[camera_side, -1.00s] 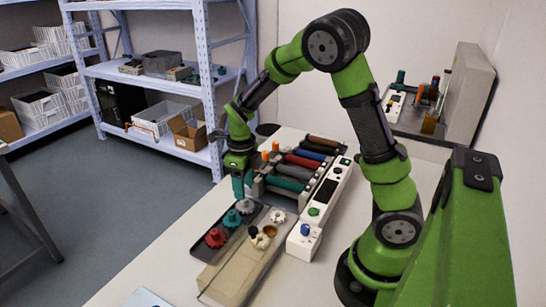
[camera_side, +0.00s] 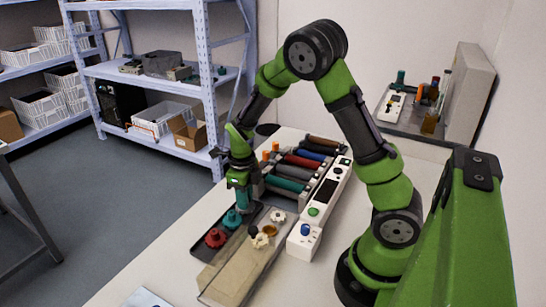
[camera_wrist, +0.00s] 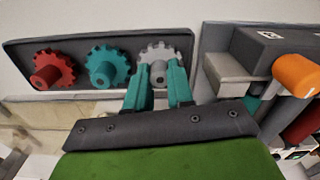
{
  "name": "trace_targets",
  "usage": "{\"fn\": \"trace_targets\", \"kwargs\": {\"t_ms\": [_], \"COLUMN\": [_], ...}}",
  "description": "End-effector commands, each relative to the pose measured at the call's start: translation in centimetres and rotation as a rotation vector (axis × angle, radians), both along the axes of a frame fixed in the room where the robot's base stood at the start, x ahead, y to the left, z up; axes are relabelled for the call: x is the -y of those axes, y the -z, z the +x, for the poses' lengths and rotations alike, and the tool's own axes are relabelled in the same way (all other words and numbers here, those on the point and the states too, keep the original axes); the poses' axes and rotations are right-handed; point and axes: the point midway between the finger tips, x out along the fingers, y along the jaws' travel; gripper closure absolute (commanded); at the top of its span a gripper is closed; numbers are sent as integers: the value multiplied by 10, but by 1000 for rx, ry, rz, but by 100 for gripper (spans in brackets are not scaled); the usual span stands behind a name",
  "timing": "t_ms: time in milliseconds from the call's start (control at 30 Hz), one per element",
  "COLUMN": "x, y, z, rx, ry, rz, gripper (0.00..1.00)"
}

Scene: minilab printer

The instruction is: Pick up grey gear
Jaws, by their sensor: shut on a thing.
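The grey gear (camera_wrist: 160,55) is at the right end of the dark tray in the wrist view, with its hub between the teal fingers of my gripper (camera_wrist: 158,78). My gripper is shut on it. In the side view my gripper (camera_side: 243,206) is down at the far end of the tray and hides the grey gear. The gear appears still at tray level; whether it touches the tray is not clear.
The dark tray (camera_wrist: 24,49) also holds a teal gear (camera_wrist: 107,66) and a red gear (camera_wrist: 53,69). A printer-like unit with coloured rollers (camera_side: 292,172) stands close beside my gripper.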

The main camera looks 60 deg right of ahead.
Motion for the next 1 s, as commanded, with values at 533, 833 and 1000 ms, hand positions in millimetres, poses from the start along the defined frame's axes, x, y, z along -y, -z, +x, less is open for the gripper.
{"fn": "trace_targets", "kwargs": {"t_ms": [533,833,1000], "x": [-1,0,0], "y": [-49,-95,-101], "z": [2,1,0], "rx": [8,3,0], "ry": [-2,-1,0], "rz": [0,-1,0], "gripper": [100,100,100]}}
